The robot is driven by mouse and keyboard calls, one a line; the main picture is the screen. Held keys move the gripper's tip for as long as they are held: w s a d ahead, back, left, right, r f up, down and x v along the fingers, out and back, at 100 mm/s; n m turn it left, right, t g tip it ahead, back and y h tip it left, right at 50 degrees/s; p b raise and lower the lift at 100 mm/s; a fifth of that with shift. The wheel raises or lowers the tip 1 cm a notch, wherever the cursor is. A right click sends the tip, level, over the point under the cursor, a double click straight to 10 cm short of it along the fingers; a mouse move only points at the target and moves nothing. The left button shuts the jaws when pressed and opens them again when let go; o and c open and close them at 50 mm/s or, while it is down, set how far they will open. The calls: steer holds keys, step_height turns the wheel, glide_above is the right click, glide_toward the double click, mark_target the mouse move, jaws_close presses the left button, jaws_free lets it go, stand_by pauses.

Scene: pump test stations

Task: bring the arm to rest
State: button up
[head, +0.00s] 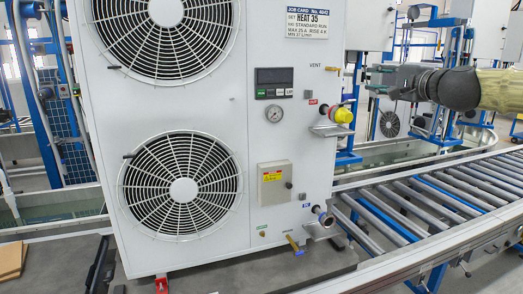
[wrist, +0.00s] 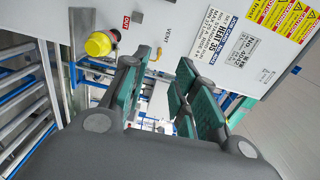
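My gripper (head: 374,80) is in the air at the upper right of the head view, to the right of the white pump unit (head: 225,110), with its fingers pointing left. In the wrist view my gripper (wrist: 160,85) shows its teal finger pads apart, with a clear gap and nothing between them. The unit's white panel (wrist: 190,25) fills the top of the wrist view, with its job card (wrist: 222,42) at the right. I see no contact between the fingers and the unit.
A yellow cap (head: 343,115) sits on the OUT port, also seen in the wrist view (wrist: 100,44). A roller conveyor (head: 430,200) runs to the right. Blue frames (head: 450,60) stand behind.

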steer(key=w+a+f+n+g+h, duration=0.1)
steer(key=a+f+g, duration=0.15)
steer(key=f, duration=1.15)
steer(key=w+a+f+n+g+h, duration=0.15)
steer(key=a+f, duration=0.25)
steer(key=f, duration=0.9)
steer(key=s+a+f+n+g, duration=0.1)
steer(key=s+f, duration=0.2)
steer(key=f, duration=0.6)
steer(key=s+a+f+n+g, duration=0.1)
steer(key=s+a+f+g, duration=0.15)
steer(key=f, duration=0.65)
steer(key=s+f+n+g, duration=0.1)
steer(key=s+f, duration=0.2)
steer(key=f, duration=0.6)
steer(key=s+f+n+g+h, duration=0.2)
steer(key=s+f+n+g, duration=0.2)
steer(key=s+f, duration=1.65)
steer(key=s+f+n+g, duration=0.2)
steer(key=s+f, duration=0.3)
steer(key=s, duration=0.7)
steer(key=s+d+f+n+g+h, duration=0.1)
steer(key=s+f, duration=0.4)
steer(key=s, duration=0.6)
steer(key=shift+s+d+f+n+g, duration=0.15)
steer(key=shift+s+d+n+g, duration=0.1)
steer(key=shift+s+n+g, duration=0.25)
